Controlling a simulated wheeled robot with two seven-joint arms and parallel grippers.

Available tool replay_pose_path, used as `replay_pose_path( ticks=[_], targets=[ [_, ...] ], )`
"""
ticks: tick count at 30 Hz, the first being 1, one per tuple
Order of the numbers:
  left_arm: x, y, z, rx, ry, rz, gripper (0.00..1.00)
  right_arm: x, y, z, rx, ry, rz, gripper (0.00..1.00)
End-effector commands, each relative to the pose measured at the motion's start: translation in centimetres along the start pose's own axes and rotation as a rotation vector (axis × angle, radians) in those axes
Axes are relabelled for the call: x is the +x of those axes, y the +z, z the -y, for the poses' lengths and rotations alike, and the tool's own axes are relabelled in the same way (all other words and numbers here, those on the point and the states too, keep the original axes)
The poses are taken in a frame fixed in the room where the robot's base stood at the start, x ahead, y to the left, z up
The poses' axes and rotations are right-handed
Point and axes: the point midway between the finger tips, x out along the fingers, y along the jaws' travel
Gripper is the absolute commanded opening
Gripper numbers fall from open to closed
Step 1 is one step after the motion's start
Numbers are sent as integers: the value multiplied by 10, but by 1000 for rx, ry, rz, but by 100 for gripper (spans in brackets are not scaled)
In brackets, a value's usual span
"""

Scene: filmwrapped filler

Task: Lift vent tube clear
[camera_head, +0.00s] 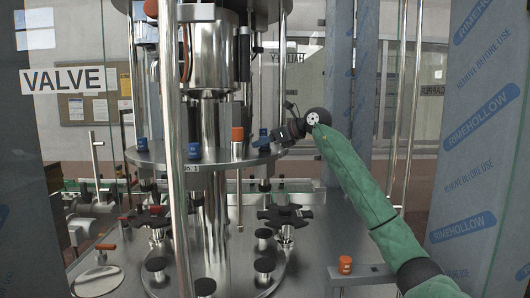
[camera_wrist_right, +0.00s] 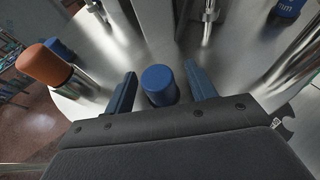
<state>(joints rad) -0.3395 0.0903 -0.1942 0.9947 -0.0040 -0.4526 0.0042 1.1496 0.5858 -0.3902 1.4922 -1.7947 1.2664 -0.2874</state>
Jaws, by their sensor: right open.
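A blue-capped tube (camera_wrist_right: 159,84) stands on the round steel plate (camera_head: 180,162), between the two blue fingers of my right gripper (camera_wrist_right: 163,80). The fingers are open, with a visible gap on each side of the cap. In the head view my right gripper (camera_head: 270,139) reaches in from the right at the plate's right edge. An orange-capped tube (camera_head: 237,144) stands just left of it; it also shows at the left of the wrist view (camera_wrist_right: 46,64). No label shows which one is the vent tube. My left gripper is out of view.
More blue caps (camera_head: 194,151) stand along the plate's front and left. Steel columns (camera_head: 172,120) rise close by. Black star-shaped holders (camera_head: 285,215) sit below. A loose orange cap (camera_head: 345,264) rests on a ledge at lower right. Film-wrapped panels (camera_head: 485,120) flank the opening.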

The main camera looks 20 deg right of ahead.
Motion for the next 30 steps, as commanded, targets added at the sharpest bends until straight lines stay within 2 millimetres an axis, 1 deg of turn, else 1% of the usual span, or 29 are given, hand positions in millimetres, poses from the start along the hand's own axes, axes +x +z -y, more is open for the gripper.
replay_pose_path(
  ticks=[5, 6, 8, 9, 13, 23, 28, 29, 30],
  targets=[
    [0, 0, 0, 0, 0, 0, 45, 0, 0, 0, 0, 0, 0, 56],
    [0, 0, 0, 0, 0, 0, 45, 0, 0, 0, 0, 0, 0, 52],
    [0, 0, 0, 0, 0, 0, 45, 0, 0, 0, 0, 0, 0, 40],
    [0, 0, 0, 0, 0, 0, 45, 0, 0, 0, 0, 0, 0, 32],
    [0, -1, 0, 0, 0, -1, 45, 0, 0, 0, 0, 0, 0, 7],
    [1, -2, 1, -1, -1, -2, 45, -1, 2, 0, 0, 0, 1, 6],
    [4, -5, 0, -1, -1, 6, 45, -5, 12, 0, -1, -1, 2, 6],
    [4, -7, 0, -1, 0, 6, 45, -6, 14, 0, -1, -1, 3, 6],
    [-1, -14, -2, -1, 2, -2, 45, -8, 20, 0, -2, -1, 4, 6]
  ],
)
